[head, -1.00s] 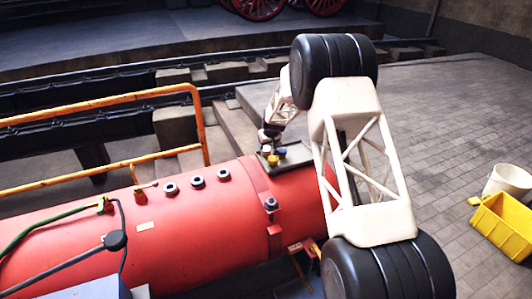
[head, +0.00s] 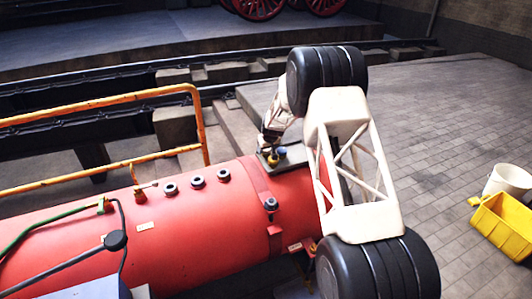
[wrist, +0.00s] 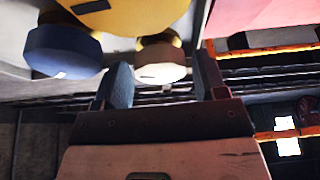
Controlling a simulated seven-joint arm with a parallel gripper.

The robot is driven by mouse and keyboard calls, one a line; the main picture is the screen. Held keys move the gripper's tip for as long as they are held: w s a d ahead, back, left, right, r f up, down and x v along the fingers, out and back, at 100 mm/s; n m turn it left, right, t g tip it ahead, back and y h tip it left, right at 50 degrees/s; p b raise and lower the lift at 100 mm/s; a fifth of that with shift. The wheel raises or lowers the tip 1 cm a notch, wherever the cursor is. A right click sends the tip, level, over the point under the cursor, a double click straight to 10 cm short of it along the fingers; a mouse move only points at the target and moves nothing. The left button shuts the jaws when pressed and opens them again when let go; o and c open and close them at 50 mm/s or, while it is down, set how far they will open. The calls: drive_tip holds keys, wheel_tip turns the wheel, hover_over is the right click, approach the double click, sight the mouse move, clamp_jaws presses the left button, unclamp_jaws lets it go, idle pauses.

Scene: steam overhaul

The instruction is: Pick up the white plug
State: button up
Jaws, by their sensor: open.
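The white plug (wrist: 160,57) has a pale round head on a yellow stem and shows at upper middle in the wrist view. My gripper (wrist: 161,74) is open, and its two fingers appear either side of the plug head in that view. I cannot tell whether they touch it. In the head view, my gripper (head: 266,146) is at the small dark plate on the red boiler, beside the yellow plug (head: 273,159). The white plug is not clearly distinguishable there.
The red boiler (head: 70,240) carries the dark plate (head: 296,155) and several dark round fittings. A yellow handrail (head: 100,107) runs behind it. A yellow bin (head: 503,225) and a white bucket (head: 508,181) stand on the open paved floor at right.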

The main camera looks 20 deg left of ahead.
drive_tip(key=shift+x, duration=0.75)
drive_tip(key=c, duration=0.7)
drive_tip(key=shift+r, duration=0.1)
drive_tip(key=shift+c, duration=0.2)
drive_tip(key=shift+r, duration=4.95)
drive_tip(key=s+a+f, duration=0.1)
drive_tip(key=s+a, duration=1.4)
drive_tip(key=s, duration=0.3)
drive_tip(key=s+a+f, duration=0.1)
drive_tip(key=s+a, duration=1.4)
drive_tip(key=s, duration=0.3)
drive_tip(key=shift+s, duration=0.15)
drive_tip(key=shift+a+f, duration=0.1)
drive_tip(key=shift+a, duration=0.05)
